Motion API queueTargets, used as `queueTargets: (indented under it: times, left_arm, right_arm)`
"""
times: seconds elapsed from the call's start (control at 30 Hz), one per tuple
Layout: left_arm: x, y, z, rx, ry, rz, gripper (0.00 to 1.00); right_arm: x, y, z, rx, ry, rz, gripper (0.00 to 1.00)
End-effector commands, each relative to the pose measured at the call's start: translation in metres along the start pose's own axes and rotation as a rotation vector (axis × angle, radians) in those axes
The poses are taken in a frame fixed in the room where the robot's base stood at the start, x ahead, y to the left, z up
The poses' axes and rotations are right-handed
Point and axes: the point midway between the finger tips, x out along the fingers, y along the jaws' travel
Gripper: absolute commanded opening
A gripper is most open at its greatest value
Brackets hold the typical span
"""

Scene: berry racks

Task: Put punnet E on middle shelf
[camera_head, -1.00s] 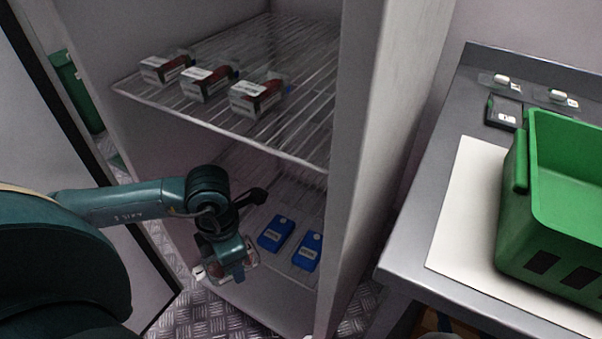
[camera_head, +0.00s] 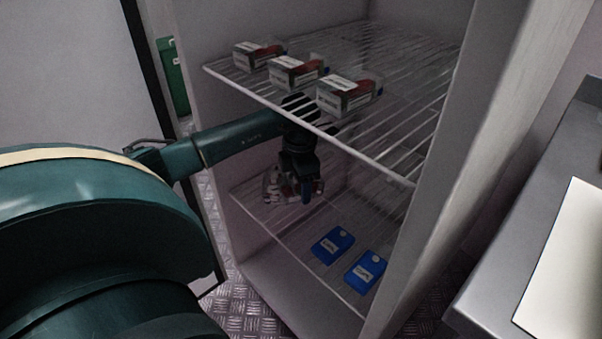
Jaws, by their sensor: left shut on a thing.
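My left gripper (camera_head: 291,190) reaches into the open cabinet, under the upper wire shelf (camera_head: 392,150) and above the lower wire shelf (camera_head: 262,217). It points down and is shut on a clear punnet (camera_head: 271,188), only partly visible beside the fingers. I cannot read a letter on it. It appears held above the left part of the lower shelf, though contact is hard to tell. My right gripper is not in view.
Two blue boxes (camera_head: 332,244), (camera_head: 366,271) lie on the lower shelf, right of my gripper. The cabinet's right wall (camera_head: 480,170) and the upper shelf's front edge bound the opening. A grey bench with a white mat (camera_head: 572,262) stands at right.

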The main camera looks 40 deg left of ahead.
Motion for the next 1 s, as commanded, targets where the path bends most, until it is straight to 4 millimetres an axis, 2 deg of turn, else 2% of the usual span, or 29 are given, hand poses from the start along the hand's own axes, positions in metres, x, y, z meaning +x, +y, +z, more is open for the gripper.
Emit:
queueTargets:
  times: [0.1, 0.33, 0.5, 0.6, 0.77, 0.97, 1.0]
  left_arm:
    - [0.016, 0.001, 0.001, 0.001, 0.001, -0.002, 0.28]
    - [0.031, 0.001, 0.001, 0.001, 0.000, -0.001, 0.28]
    - [0.061, 0.001, 0.001, -0.001, 0.001, -0.003, 0.28]
    - [0.073, 0.004, 0.003, -0.001, -0.003, -0.001, 0.28]
    - [0.070, 0.005, 0.003, 0.000, -0.002, 0.001, 0.28]
    - [0.073, 0.005, 0.003, 0.000, -0.001, 0.001, 0.28]
    - [0.073, 0.005, 0.003, 0.000, -0.001, 0.001, 0.55]
  right_arm:
    - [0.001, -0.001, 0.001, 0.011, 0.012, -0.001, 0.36]
    - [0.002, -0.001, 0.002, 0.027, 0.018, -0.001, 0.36]
    - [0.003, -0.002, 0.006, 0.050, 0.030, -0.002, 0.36]
    - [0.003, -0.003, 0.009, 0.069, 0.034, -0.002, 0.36]
    - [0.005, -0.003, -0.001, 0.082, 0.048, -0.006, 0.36]
    - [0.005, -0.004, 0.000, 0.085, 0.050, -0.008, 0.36]
    - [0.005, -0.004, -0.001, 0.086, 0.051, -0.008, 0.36]
